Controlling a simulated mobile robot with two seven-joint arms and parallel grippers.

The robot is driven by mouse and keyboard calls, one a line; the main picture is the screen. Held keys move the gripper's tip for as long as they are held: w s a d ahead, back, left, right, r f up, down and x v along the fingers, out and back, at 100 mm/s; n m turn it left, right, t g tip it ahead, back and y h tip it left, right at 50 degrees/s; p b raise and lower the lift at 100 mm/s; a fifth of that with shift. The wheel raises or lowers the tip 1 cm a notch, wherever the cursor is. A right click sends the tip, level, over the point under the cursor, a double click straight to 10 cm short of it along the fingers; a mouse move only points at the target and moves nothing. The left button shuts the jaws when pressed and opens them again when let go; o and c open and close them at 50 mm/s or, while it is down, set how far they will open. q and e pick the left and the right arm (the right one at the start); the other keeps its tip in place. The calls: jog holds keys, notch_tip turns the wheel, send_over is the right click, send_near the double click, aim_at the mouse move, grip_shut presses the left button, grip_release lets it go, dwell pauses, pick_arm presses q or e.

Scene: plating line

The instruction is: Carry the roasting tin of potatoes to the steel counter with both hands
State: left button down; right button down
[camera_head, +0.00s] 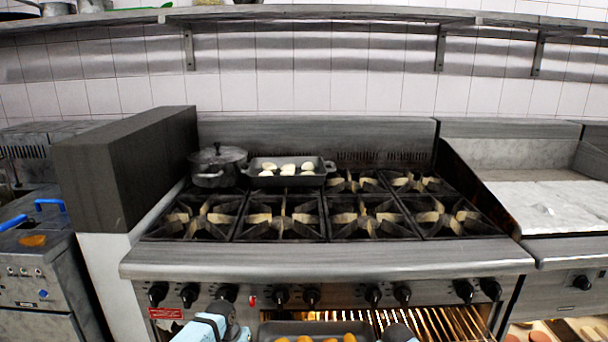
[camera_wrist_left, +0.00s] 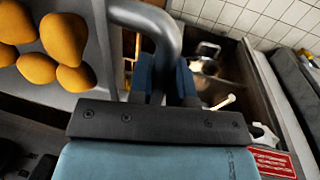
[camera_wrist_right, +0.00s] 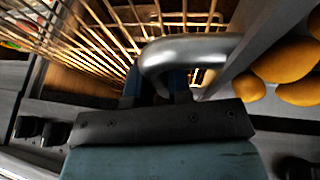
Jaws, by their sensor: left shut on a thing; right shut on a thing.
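The grey roasting tin (camera_head: 290,328) is at the bottom edge of the head view, in front of the range, with only its far part showing. Several yellow-orange potatoes (camera_head: 350,338) lie in it. My left gripper (camera_wrist_left: 163,80) is shut on the tin's looped handle (camera_wrist_left: 150,18) in the left wrist view; the tin and potatoes (camera_wrist_left: 62,38) are to the left there. My right gripper (camera_wrist_right: 155,85) is shut on the other looped handle (camera_wrist_right: 190,47) in the right wrist view, with potatoes (camera_wrist_right: 287,60) at the right. I cannot make out the steel counter.
The lit oven rack (camera_head: 440,325) is just beyond the tin, under the range's front ledge (camera_head: 330,260). On the burners stand a lidded pot (camera_head: 217,167) and a shallow pan (camera_head: 325,172) with pale pieces. A flat griddle (camera_head: 545,205) is at the right.

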pick_arm(q)
jog(key=shift+w+d+r, duration=0.1)
jog(key=shift+d+r, duration=0.1)
jog(key=shift+r, duration=0.1)
pick_arm(e)
jog(key=shift+w+d+r, duration=0.1)
jog(key=shift+d+r, duration=0.1)
jog(key=shift+d, duration=0.1)
jog(key=shift+r, duration=0.1)
